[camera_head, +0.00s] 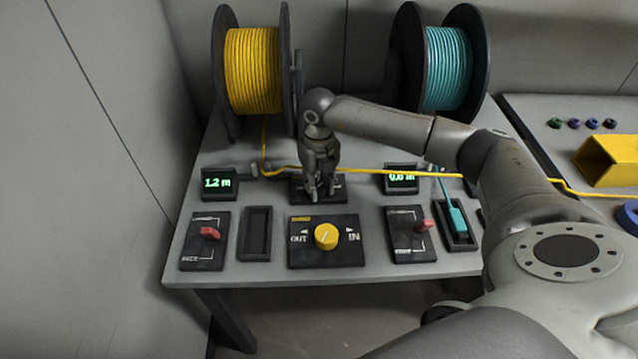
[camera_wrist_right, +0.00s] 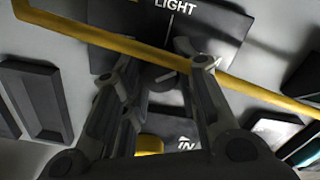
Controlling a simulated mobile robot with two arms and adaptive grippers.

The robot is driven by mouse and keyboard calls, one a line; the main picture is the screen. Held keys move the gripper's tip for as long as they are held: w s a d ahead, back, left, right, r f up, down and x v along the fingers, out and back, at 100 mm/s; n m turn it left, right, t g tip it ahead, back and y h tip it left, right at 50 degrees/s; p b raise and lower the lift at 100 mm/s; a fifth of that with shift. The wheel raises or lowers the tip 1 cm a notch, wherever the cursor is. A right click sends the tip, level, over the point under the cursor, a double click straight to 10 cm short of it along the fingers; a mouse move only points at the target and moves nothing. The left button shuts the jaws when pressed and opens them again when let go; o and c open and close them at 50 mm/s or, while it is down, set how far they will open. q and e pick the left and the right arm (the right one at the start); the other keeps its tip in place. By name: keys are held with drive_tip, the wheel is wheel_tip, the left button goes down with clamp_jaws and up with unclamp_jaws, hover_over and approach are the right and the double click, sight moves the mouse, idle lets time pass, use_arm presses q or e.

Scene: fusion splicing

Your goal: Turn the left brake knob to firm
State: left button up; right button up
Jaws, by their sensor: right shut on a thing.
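A small dark knob (camera_wrist_right: 162,79) sits on a black panel (camera_wrist_right: 228,22) with the word LIGHT at its edge. Fingers partly hide the knob, and its pointer setting is hard to read. In the head view this panel (camera_head: 299,192) lies behind the yellow IN/OUT knob (camera_head: 326,236). My right gripper (camera_head: 321,195) points down over the panel and hides the knob there. In the right wrist view its two fingers (camera_wrist_right: 158,66) stand on either side of the knob, shut on it. My left gripper is not in view.
A yellow cable (camera_head: 385,173) runs from the yellow spool (camera_head: 253,70) rightward close by my gripper. Red levers (camera_head: 210,233) (camera_head: 424,225) stand on panels left and right. Displays (camera_head: 218,183) (camera_head: 402,180) flank the gripper. A teal spool (camera_head: 448,68) stands behind.

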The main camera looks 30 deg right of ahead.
sight(319, 185)
drive_tip(key=shift+m, duration=0.9)
drive_tip(key=o, duration=1.1)
drive_tip(key=shift+c, duration=0.2)
wheel_tip(319, 185, up, 12)
